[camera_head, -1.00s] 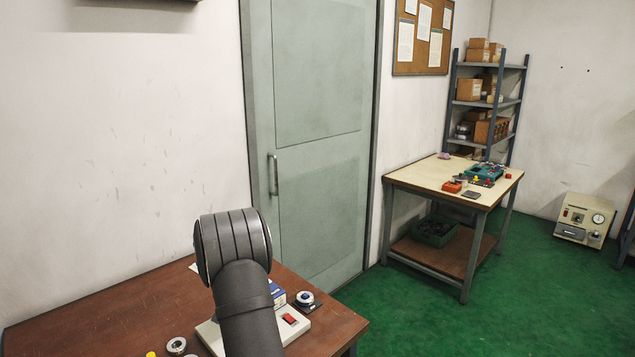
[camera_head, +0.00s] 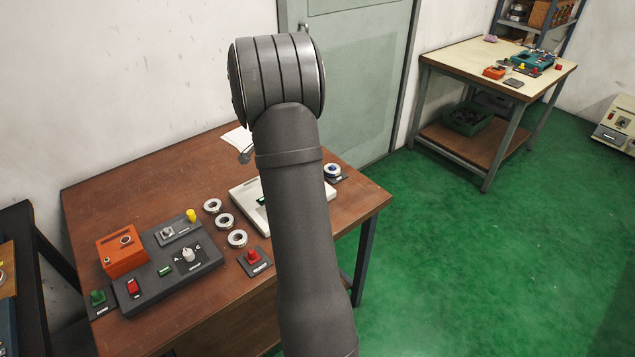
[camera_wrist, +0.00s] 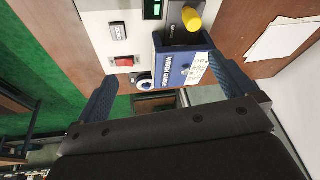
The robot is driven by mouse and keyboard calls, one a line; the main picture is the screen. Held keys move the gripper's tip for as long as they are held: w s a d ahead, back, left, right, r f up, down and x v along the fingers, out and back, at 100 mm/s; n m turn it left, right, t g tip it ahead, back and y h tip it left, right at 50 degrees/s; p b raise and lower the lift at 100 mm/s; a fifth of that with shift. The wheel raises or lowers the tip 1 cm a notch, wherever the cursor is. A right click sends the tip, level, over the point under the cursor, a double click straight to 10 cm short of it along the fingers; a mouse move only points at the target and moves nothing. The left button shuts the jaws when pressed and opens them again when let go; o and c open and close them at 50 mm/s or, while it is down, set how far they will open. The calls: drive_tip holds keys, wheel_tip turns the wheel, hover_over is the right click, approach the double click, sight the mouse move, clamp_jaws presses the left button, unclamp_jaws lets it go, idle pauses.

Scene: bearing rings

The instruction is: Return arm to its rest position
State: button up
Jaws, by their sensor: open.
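My arm (camera_head: 292,190) rises in front of the brown bench (camera_head: 150,160) in the head view, and its body hides my gripper there. In the wrist view my gripper (camera_wrist: 162,70) is open, with its two blue fingers spread apart and nothing seen held. Beyond and between the fingers stands the blue width gauge (camera_wrist: 178,68) with a yellow knob. Three metal bearing rings (camera_head: 224,221) lie on the bench left of my arm. Another ring (camera_head: 332,170) sits at a blue-centred dark base right of my arm, and it also shows in the wrist view (camera_wrist: 145,84).
A dark control box (camera_head: 175,262), an orange box (camera_head: 122,250) and a red button (camera_head: 253,257) stand on the bench. A pale device base (camera_head: 248,201) is partly behind my arm. A second table (camera_head: 460,70) stands at the back right, with open green floor before it.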

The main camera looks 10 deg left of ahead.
drive_tip(key=s+d+r+m+h, duration=0.1)
drive_tip(key=s+d+r+m, duration=0.25)
drive_tip(key=d+r, duration=0.25)
drive_tip(key=x, duration=1)
drive_tip(key=shift+w+d, duration=0.2)
drive_tip(key=shift+d, duration=0.15)
drive_tip(key=shift+r, duration=0.15)
drive_tip(key=v, duration=0.9)
drive_tip(key=shift+s+a+r, duration=0.25)
drive_tip(key=shift+s, duration=0.1)
